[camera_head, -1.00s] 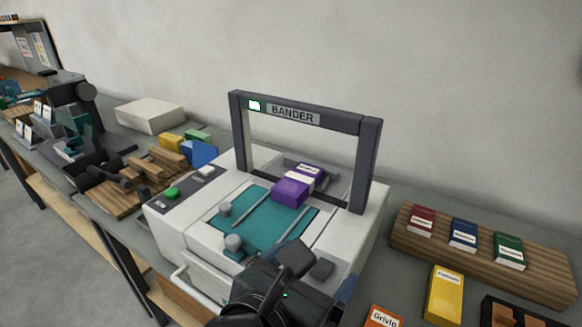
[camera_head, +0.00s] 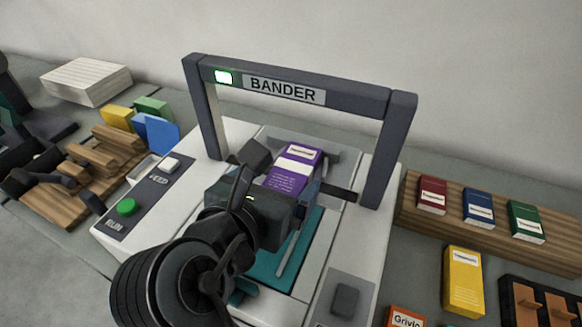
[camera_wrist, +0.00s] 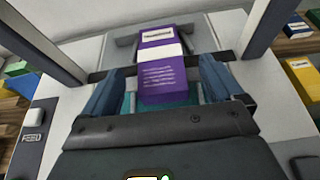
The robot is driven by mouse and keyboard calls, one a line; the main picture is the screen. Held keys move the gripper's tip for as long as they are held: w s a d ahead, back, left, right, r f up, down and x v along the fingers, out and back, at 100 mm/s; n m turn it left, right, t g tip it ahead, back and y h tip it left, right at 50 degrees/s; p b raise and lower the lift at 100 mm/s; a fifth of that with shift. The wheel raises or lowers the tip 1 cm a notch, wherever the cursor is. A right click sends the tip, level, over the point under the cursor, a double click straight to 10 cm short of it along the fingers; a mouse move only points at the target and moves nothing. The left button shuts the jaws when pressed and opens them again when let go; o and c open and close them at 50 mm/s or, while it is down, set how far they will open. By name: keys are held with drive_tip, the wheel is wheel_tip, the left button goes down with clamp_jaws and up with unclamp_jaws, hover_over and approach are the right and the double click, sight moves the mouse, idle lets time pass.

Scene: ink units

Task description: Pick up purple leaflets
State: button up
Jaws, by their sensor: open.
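The purple leaflets (camera_head: 291,171) lie as a banded stack, with a white band around the middle, on the bander under its dark arch (camera_head: 300,90). They also show in the wrist view (camera_wrist: 163,72), upright in the picture between my two fingers. My gripper (camera_head: 288,192) is over the teal bed (camera_head: 285,262) of the bander, at the near end of the stack. In the wrist view my gripper (camera_wrist: 160,90) has one blue finger on each side of the stack, with a gap visible on both sides. In the head view my arm hides part of the bed.
The arch posts (camera_head: 388,150) stand on both sides of the stack. A green button (camera_head: 127,206) is on the left panel. Red, blue and green packs stand on a wooden board (camera_head: 545,245) at right, with a yellow pack (camera_head: 463,280) before it. Wooden pieces lie at left.

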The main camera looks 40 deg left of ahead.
sight(290, 173)
drive_tip(key=shift+f+x, duration=0.25)
drive_tip(key=shift+x, duration=2.05)
drive_tip(key=shift+s, duration=0.1)
drive_tip(key=shift+c, duration=0.4)
drive_tip(key=c, duration=1.2)
drive_tip(key=shift+o, duration=0.2)
drive_tip(key=shift+r+p, duration=0.2)
drive_tip(key=shift+p, duration=0.25)
drive_tip(key=shift+r+p, duration=0.55)
drive_tip(key=shift+p, duration=0.25)
drive_tip(key=shift+r+p, duration=0.2)
drive_tip(key=shift+p, duration=0.1)
